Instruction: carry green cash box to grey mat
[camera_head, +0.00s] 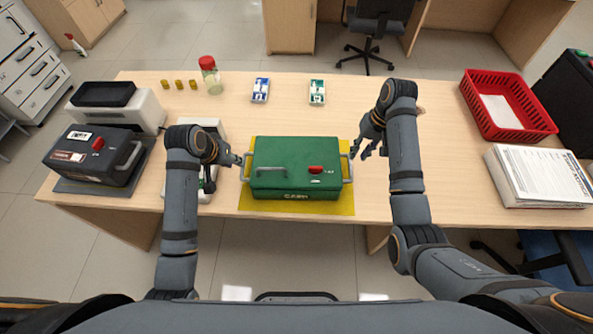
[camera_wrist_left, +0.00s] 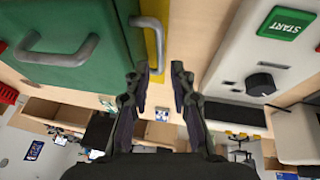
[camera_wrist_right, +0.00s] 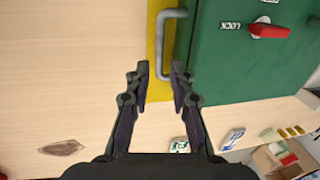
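The green cash box (camera_head: 293,160) rests on a yellow mat (camera_head: 297,208) at the counter's middle, with a grey handle on each side. A grey mat (camera_head: 92,189) lies at the left and carries a dark box (camera_head: 95,155) with a red knob. My left gripper (camera_head: 232,160) is open beside the cash box's left handle; that handle (camera_wrist_left: 152,28) shows just beyond its fingertips in the left wrist view. My right gripper (camera_head: 365,150) is open and empty near the right handle; that handle (camera_wrist_right: 163,45) shows ahead of its fingertips in the right wrist view.
A white machine with a green START label (camera_wrist_left: 286,23) stands close to my left gripper. A red basket (camera_head: 508,104) and a paper stack (camera_head: 540,178) are at the right. A jar (camera_head: 210,78) and card packs (camera_head: 317,93) stand along the back.

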